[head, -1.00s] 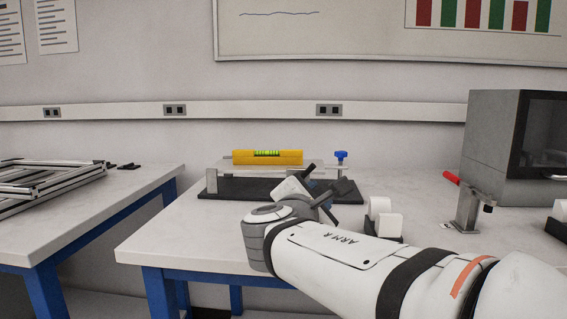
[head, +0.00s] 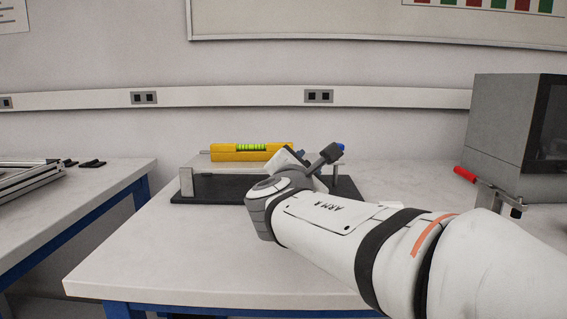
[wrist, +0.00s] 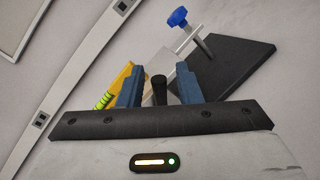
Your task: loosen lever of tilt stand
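The tilt stand has a black base (head: 205,190) and a raised plate carrying a yellow spirit level (head: 235,153) with a green vial. Its blue knob (wrist: 178,17) stands on a rod at the upper right in the wrist view; in the head view it is mostly hidden behind my gripper. A black round-ended handle (wrist: 159,84), seemingly the stand's lever, shows between my fingertips in the wrist view. My gripper (wrist: 159,80) is open, with a visible gap on each side of the handle. In the head view my gripper (head: 305,158) covers the stand's right part.
A grey box-shaped machine (head: 500,125) stands on the right, with a red-handled bracket (head: 490,190) in front. Aluminium frames (head: 28,178) lie on the left table. The bench's left front (head: 165,255) is clear.

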